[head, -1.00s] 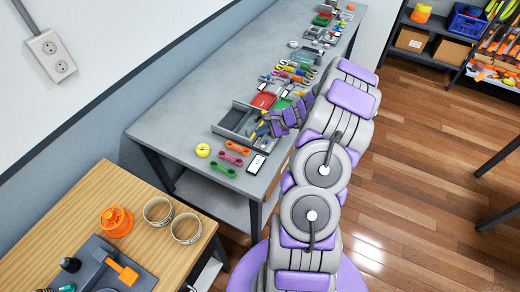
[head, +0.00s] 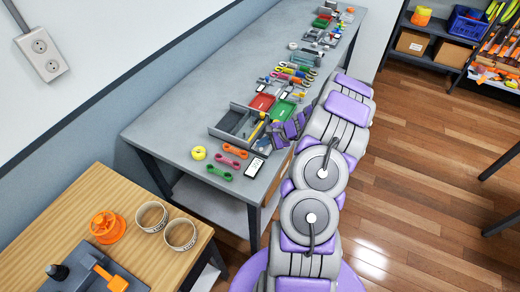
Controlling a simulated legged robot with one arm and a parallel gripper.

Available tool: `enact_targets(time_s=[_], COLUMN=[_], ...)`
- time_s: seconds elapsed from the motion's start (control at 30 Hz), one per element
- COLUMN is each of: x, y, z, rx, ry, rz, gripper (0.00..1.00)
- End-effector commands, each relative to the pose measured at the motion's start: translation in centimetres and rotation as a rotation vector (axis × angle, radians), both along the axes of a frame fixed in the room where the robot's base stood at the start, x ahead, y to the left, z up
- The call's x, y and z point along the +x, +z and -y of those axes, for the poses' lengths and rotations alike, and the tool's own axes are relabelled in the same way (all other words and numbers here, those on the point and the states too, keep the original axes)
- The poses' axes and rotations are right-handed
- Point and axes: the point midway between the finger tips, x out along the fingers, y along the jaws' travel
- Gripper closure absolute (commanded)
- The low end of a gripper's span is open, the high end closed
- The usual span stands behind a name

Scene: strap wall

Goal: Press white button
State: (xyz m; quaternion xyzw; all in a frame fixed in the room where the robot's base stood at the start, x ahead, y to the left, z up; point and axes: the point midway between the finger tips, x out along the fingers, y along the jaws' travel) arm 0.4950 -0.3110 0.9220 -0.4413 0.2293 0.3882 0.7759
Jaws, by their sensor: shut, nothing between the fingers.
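I cannot pick out a white button for certain. A small white-faced block with a dark frame (head: 257,167) lies at the near edge of the grey table. Similar white-faced pieces lie farther along, one by the red tray (head: 262,102). My gripper (head: 274,130), purple and grey, is low at the table's right edge, beside the grey divided tray (head: 226,134). It is shut and holds nothing I can see. My arm hides part of the table edge and whatever lies behind it.
Yellow tape (head: 198,153) and orange, pink and green link pieces (head: 228,155) lie near the block. Several tools crowd the grey table (head: 188,110) farther back. A wooden table (head: 85,200) with an orange spool (head: 107,226) and two rings stands at the lower left.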

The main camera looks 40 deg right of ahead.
Motion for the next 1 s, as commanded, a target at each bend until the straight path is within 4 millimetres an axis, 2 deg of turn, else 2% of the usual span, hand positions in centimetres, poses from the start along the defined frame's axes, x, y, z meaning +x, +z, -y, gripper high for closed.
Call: enact_targets(time_s=[0.4,0.67,1.0], x=[0.0,0.0,0.0], y=[0.3,0.1,0.1], z=[-1.0,-0.3,-0.3], rx=[-0.008,-0.003,-0.003], ry=[0.002,0.0,0.0], rz=[0.001,0.0,0.0], gripper=[1.0,1.0,1.0])
